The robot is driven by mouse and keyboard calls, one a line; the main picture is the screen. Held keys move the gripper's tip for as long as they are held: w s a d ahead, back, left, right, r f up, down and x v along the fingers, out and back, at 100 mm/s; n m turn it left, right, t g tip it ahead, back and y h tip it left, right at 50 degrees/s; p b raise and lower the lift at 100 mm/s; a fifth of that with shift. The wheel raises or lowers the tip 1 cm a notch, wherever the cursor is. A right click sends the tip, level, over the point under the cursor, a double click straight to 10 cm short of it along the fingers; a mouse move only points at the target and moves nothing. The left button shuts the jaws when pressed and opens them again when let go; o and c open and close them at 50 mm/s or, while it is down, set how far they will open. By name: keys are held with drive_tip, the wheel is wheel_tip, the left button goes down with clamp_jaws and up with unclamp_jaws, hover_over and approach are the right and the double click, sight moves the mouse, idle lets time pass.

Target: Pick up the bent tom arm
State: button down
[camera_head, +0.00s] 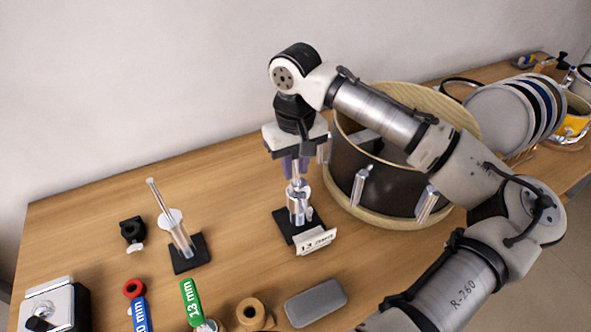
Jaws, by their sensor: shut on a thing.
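My gripper (296,172) points straight down and is shut on the upper rod of a chrome tom arm (298,205). That arm stands roughly upright on a black base (283,228), with a small white card (316,241) in front. A second chrome tom arm (181,238) stands on another black base (189,262) to the left, its thin rod tilted up to the left, with a round pale disc beside it. I cannot tell whether the held arm is clear of its base. My gripper hides the top of its rod.
A large dark drum with pale wooden hoops (376,183) stands close to the right of my gripper. A grey case (315,303), a tan ring (250,312), and green (191,303) and blue (140,315) labelled tools lie in front. Discs stand in a rack (500,118) at right.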

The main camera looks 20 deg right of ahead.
wheel_tip(320, 180, up, 24)
drive_tip(key=p, duration=0.5)
idle(0.5)
